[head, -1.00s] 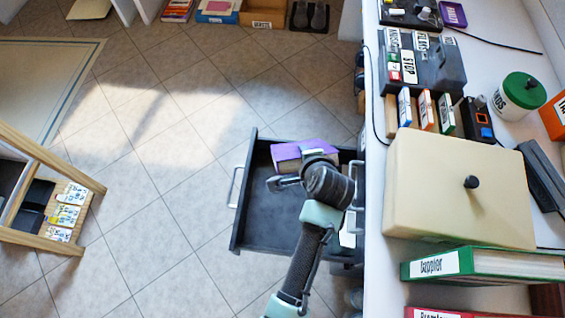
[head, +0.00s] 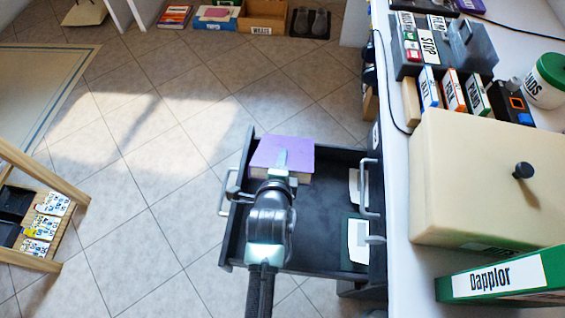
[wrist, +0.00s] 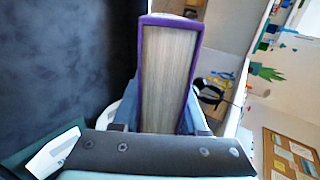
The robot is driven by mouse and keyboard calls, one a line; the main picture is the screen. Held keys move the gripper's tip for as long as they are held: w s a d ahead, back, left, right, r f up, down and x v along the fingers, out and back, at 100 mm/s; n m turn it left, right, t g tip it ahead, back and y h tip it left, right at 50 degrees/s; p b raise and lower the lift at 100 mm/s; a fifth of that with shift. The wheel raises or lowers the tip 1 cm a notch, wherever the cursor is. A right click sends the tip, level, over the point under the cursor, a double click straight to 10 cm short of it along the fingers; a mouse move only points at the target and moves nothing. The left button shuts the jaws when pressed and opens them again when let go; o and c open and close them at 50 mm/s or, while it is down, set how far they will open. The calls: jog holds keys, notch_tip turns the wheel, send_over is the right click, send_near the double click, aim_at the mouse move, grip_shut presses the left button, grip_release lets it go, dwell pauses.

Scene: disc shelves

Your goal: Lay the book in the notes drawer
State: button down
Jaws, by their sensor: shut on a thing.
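The purple book (head: 290,153) shows its cover in the head view, above or inside the far end of an open black drawer (head: 322,205). I cannot tell if it touches the drawer floor. My gripper (head: 281,166) is shut on the book. In the wrist view the book (wrist: 168,75) stands between my blue fingertips (wrist: 162,118), its cream page edges facing the camera. The drawer's label is not readable, so I cannot confirm it is the notes drawer.
A dark green item with a white label (head: 357,240) lies at the drawer's right side. The white desk (head: 395,200) runs along the right, with a cream box (head: 470,180) and a green binder (head: 500,278).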

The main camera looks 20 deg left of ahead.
notch_tip(320, 180, down, 12)
jog(key=b, duration=1)
jog(key=shift+w, duration=0.1)
jog(key=shift+c, duration=1.8)
grip_release()
jog(key=p+v, duration=0.5)
jog(key=v, duration=0.8)
jog(key=shift+p, duration=0.35)
jog(key=shift+f, duration=0.1)
